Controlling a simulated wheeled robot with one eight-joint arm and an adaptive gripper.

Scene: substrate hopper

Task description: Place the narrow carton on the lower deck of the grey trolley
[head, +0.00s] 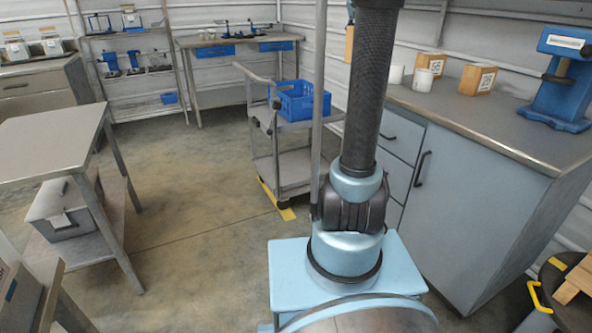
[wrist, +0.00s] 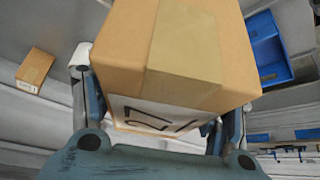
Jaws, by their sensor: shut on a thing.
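In the wrist view my gripper (wrist: 158,118) is shut on a brown carton (wrist: 185,45) with a tape strip and a printed label; one finger is on each side of it. In the head view my arm hides most of the gripper; a small tan patch (head: 349,43) beside the arm's upper end may be the carton. The grey trolley (head: 256,112) stands in the middle of the head view. Its lower deck (head: 291,172) looks bare where visible, partly behind my arm and a pole. A blue crate (head: 305,103) sits on its upper deck.
A counter (head: 500,128) at right bears white cups, two cartons (head: 430,65) (head: 478,80) and a blue press (head: 560,85). A table (head: 50,145) stands at left with a grey box (head: 65,208) beneath. The floor between table and trolley is clear.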

